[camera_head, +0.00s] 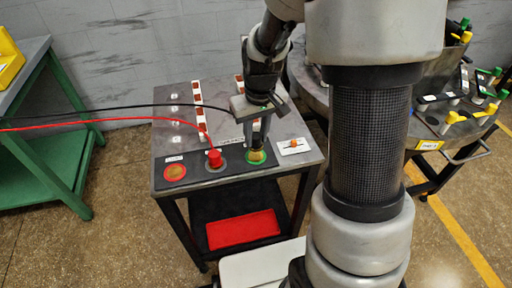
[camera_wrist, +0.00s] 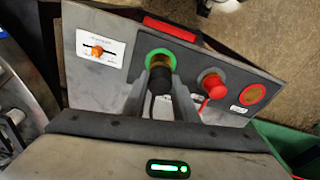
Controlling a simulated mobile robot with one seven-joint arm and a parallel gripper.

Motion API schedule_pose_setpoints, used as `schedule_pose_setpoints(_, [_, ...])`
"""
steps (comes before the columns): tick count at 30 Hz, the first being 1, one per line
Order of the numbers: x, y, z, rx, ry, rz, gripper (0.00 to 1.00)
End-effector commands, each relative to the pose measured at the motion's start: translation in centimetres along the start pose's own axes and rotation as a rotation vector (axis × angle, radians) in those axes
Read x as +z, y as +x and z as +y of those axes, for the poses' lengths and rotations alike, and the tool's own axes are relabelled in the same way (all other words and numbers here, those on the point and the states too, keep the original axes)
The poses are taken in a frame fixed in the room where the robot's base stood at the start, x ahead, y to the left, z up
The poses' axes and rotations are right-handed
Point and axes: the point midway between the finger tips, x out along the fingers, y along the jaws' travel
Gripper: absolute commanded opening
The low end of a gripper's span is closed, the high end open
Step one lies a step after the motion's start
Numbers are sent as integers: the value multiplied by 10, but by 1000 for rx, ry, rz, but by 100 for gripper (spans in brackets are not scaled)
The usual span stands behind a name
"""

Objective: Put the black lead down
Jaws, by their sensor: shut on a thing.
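The black lead (camera_head: 120,107) runs in from the left edge of the head view to my gripper (camera_head: 258,142). My gripper is shut on the lead's black plug (camera_wrist: 161,105), which shows between the two fingers in the wrist view. The plug is over the green-ringed brass socket (camera_head: 257,157), at the right of the row on the sloped panel; the socket also shows in the wrist view (camera_wrist: 160,56). I cannot tell whether the plug touches the socket. The red lead (camera_head: 100,124) ends in a red plug (camera_head: 214,158), standing in the middle socket.
A red-ringed brass socket (camera_head: 175,172) is empty at the panel's left. A white plate with an orange knob (camera_head: 294,146) lies to the right. A red tray (camera_head: 243,230) is on the lower shelf. A green-legged bench (camera_head: 45,140) stands left and a round table (camera_head: 310,92) right.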

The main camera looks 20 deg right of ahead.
Motion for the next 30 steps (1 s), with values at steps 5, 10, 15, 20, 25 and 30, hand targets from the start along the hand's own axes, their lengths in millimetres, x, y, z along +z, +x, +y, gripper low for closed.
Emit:
schedule_pose_setpoints(5, [3,17,0,0,0,-2,0])
schedule_pose_setpoints(10, [5,39,0,-1,0,-2,0])
schedule_pose_setpoints(15, [5,39,0,0,0,1,0])
schedule_pose_setpoints(20, [5,42,0,0,0,0,0])
schedule_pose_setpoints(25, [5,42,0,0,0,0,45])
schedule_pose_setpoints(30, [5,42,0,0,0,0,45])
